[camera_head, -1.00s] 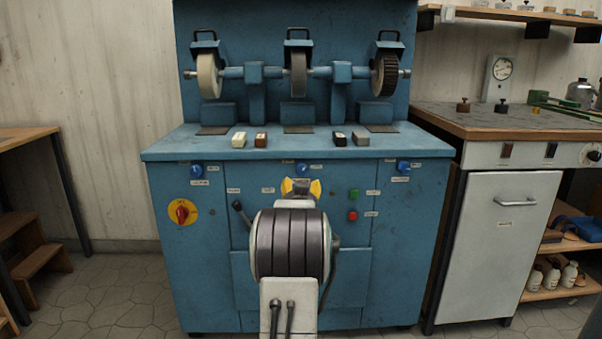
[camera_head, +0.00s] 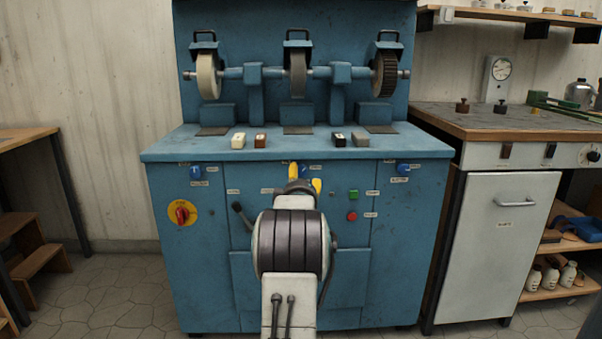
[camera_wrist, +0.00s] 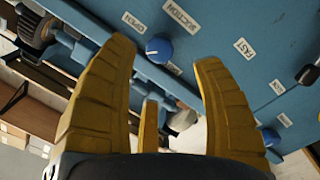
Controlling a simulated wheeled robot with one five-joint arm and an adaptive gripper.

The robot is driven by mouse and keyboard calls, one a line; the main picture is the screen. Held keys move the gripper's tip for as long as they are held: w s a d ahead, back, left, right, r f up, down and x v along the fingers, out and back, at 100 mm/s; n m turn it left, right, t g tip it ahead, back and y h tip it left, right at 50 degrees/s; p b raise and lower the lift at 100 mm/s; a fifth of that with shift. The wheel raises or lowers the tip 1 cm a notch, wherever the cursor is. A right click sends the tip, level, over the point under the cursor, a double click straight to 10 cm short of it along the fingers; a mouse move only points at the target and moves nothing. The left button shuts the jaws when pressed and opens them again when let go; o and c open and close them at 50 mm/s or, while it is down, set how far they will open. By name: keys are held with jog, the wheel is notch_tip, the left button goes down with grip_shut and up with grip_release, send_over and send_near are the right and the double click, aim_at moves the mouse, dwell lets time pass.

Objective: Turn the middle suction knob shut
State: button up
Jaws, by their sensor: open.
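The middle suction knob is blue and sits on the front panel of the blue machine (camera_head: 215,260); in the head view my gripper mostly hides it. In the wrist view a blue knob (camera_wrist: 158,49) shows between my open yellow fingers, near labels "OPEN" and "SUCTION".
Similar blue knobs sit left (camera_head: 196,171) and right (camera_head: 403,168). A red-and-yellow switch (camera_head: 181,213), a black lever (camera_head: 239,210), a green button (camera_head: 354,195) and a red button (camera_head: 352,217) are on the panel. Grinding wheels stand above the ledge.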

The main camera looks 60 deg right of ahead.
aim_at(301, 172)
jog(key=shift+b+x, duration=0.35)
jog(key=shift+x, duration=3.3)
jog(key=shift+f, duration=0.1)
jog(key=shift+c, duration=0.4)
jog(key=c, duration=1.1)
